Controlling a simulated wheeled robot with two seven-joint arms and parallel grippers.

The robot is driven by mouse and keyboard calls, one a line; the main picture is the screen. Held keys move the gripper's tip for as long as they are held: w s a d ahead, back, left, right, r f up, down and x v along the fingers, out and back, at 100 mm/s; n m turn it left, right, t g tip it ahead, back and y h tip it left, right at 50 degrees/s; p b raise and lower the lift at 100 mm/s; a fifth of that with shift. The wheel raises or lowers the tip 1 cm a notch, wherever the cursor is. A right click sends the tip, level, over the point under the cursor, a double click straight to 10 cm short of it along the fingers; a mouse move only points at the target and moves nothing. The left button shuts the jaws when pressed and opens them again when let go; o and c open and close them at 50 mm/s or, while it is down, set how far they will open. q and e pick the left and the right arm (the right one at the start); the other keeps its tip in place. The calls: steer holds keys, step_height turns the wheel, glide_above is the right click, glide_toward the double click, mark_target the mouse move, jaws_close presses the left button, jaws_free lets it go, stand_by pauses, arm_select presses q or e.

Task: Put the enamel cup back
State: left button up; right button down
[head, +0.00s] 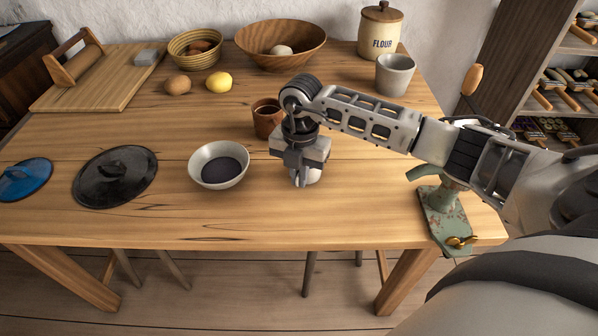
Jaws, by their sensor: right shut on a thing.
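My right gripper (298,178) points down over the middle of the wooden table, near its front half. It is shut on a small white cup (314,176), which looks like the enamel cup. The gripper and wrist hide most of the cup, and I cannot tell whether its base touches the table. My left gripper is out of view.
A brown clay cup (266,120) stands close behind the gripper, and a pale bowl with a dark inside (219,166) is to its left. Black (114,176) and blue (24,178) lids lie further left. A grey pot (394,76) and flour jar (380,30) stand back right. A green clamped tool (446,205) is at the right.

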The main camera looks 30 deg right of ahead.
steer(key=shift+f, duration=0.1)
steer(key=c, duration=1.6)
jaws_free()
steer(key=shift+w+d+r+b, duration=0.1)
steer(key=shift+d+r+b, duration=0.05)
steer(key=shift+r, duration=2.95)
steer(key=shift+w+d+r+b, duration=0.1)
steer(key=shift+r+b, duration=0.05)
steer(key=shift+r, duration=2.95)
